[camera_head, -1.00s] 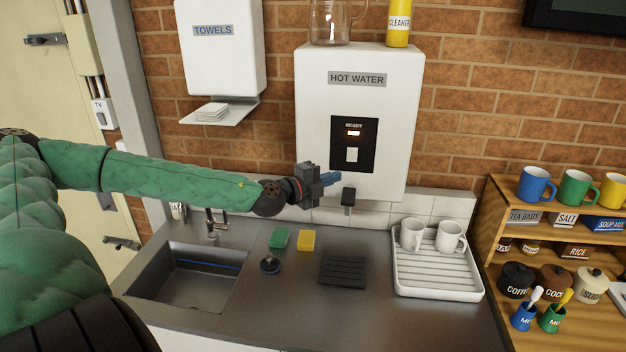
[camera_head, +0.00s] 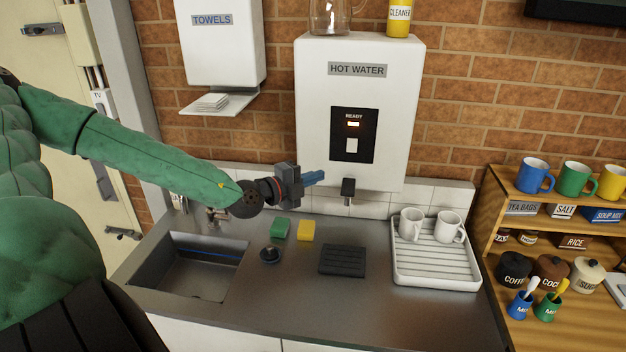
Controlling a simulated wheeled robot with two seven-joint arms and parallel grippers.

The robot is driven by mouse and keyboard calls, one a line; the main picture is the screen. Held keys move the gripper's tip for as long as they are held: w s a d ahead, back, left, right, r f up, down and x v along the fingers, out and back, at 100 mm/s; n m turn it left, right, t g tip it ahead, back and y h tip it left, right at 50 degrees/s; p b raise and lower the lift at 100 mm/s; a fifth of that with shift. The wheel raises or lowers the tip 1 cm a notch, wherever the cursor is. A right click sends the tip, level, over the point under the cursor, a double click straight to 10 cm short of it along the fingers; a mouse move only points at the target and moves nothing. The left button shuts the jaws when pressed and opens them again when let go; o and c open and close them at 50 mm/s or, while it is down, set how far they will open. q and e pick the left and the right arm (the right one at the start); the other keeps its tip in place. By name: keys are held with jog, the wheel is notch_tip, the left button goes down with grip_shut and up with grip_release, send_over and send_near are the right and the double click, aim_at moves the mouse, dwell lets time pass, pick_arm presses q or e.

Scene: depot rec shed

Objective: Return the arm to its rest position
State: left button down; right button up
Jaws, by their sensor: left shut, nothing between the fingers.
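My left arm in its green sleeve reaches in from the left over the sink. My left gripper (camera_head: 314,178) has blue fingers, which are shut and empty. It hangs in the air in front of the lower left part of the white hot water heater (camera_head: 312,110), left of the dark spout (camera_head: 347,188), and looks apart from both. The heater's black panel (camera_head: 353,135) shows a lit READY lamp and a pale button. My right gripper is not in view.
Below are a sink (camera_head: 195,285), green sponge (camera_head: 280,229), yellow sponge (camera_head: 306,230), dark plug (camera_head: 270,254) and black drip mat (camera_head: 342,261). A white rack (camera_head: 436,276) holds two mugs. Wooden shelves (camera_head: 498,195) stand right. A towel dispenser (camera_head: 219,60) hangs upper left. The front counter is clear.

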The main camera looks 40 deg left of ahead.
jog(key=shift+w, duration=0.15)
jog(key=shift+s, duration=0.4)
